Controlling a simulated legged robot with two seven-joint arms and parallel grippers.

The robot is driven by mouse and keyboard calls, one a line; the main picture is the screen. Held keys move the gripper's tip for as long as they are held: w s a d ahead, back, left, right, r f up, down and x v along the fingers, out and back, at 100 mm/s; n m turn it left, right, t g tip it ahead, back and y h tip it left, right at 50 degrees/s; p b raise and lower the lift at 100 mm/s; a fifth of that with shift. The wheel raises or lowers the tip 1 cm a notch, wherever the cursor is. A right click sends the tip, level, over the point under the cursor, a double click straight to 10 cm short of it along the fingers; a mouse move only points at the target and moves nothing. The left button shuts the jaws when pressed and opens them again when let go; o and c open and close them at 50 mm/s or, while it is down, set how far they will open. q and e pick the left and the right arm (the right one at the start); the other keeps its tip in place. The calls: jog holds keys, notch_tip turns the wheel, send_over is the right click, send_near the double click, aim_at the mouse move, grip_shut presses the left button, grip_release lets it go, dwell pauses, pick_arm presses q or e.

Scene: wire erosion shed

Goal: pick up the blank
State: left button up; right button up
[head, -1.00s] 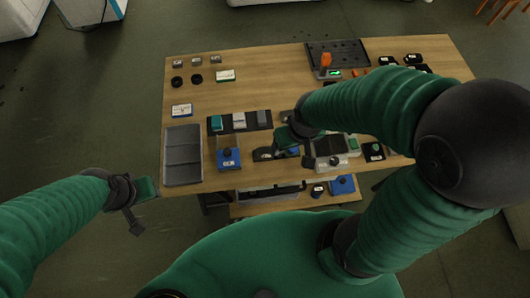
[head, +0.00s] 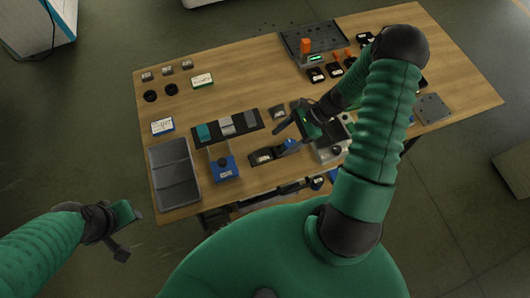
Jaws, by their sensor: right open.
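Three small blocks, one teal (head: 203,132) and two grey ones (head: 226,126) (head: 250,118), stand in a row on a dark strip (head: 237,132) left of the table's middle. I cannot tell which thing is the blank. My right gripper (head: 283,139) is open, to the right of this strip and above the table. It is close to a small blue-and-black item (head: 289,145), and I cannot tell whether they touch. My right forearm hides part of the table's right side. My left gripper (head: 127,231) hangs off the table's front left corner; its jaw opening is unclear.
A grey compartment tray (head: 174,174) lies at the table's left edge. A blue fixture (head: 223,167) stands beside it. A dark perforated tray (head: 310,38) and an orange-topped item (head: 305,47) are at the back. Bare wood lies left of the perforated tray.

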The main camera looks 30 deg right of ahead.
aim_at(265, 153)
jog(key=a+f, duration=0.1)
jog(key=a, duration=0.1)
jog(key=a+f, duration=0.1)
jog(key=a, duration=0.1)
jog(key=w+a+f, duration=0.1)
jog(key=a, duration=0.1)
jog(key=shift+a+f+p, duration=0.15)
jog(key=shift+a+p, duration=0.25)
jog(key=shift+w+f, duration=0.1)
jog(key=shift+f, duration=0.25)
jog(key=shift+w+d+f, duration=0.1)
jog(key=shift+d+f, duration=0.1)
jog(key=shift+d, duration=0.35)
jog(key=shift+c, duration=2)
jog(key=shift+a+r, duration=0.15)
jog(key=shift+a, duration=0.35)
jog(key=c, duration=0.7)
jog(key=shift+d, duration=0.1)
grip_shut()
pick_arm(q)
jog(key=shift+s+a+r, duration=0.1)
jog(key=shift+a+r, duration=0.3)
jog(key=shift+a, duration=0.2)
pick_arm(e)
jog(key=shift+d, duration=0.1)
